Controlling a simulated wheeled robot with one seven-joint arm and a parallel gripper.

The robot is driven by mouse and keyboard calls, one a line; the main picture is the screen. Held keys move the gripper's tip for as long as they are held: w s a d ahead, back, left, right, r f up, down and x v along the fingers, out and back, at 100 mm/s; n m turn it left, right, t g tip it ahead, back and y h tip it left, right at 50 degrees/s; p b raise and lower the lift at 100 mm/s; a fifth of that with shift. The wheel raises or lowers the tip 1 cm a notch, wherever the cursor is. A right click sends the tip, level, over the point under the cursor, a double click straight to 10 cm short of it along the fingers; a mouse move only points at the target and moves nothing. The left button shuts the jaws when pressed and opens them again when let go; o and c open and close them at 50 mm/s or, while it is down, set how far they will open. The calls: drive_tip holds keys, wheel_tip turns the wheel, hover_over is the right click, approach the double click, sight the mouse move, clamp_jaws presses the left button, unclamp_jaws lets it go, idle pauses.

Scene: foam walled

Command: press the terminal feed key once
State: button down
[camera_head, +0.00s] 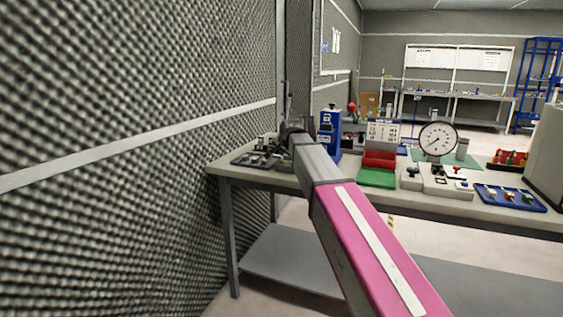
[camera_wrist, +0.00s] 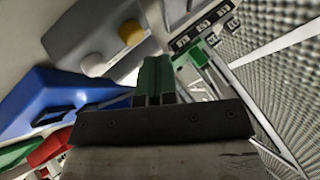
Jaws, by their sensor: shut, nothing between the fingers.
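My gripper (camera_wrist: 155,70) is shut and empty, its narrow fingers together at the centre of the wrist view. In the head view my arm reaches over the left part of the table and hides the fingertips. A grey housing (camera_wrist: 75,38) with a round white button (camera_wrist: 95,64) and a yellow button (camera_wrist: 131,33) lies up and left of the fingers in the wrist view. The fingers look apart from both buttons. No label reads clearly there, so I cannot tell which part is the terminal's feed key.
A blue box (camera_wrist: 55,98) is left of the fingers; labelled dark blocks (camera_wrist: 205,28) are to their right. On the table (camera_head: 225,168) are a blue device (camera_head: 330,125), a dial gauge (camera_head: 437,138) and a blue tray (camera_head: 535,208). A padded wall (camera_head: 130,130) stands close left.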

drive_tip(key=shift+r, duration=2.45)
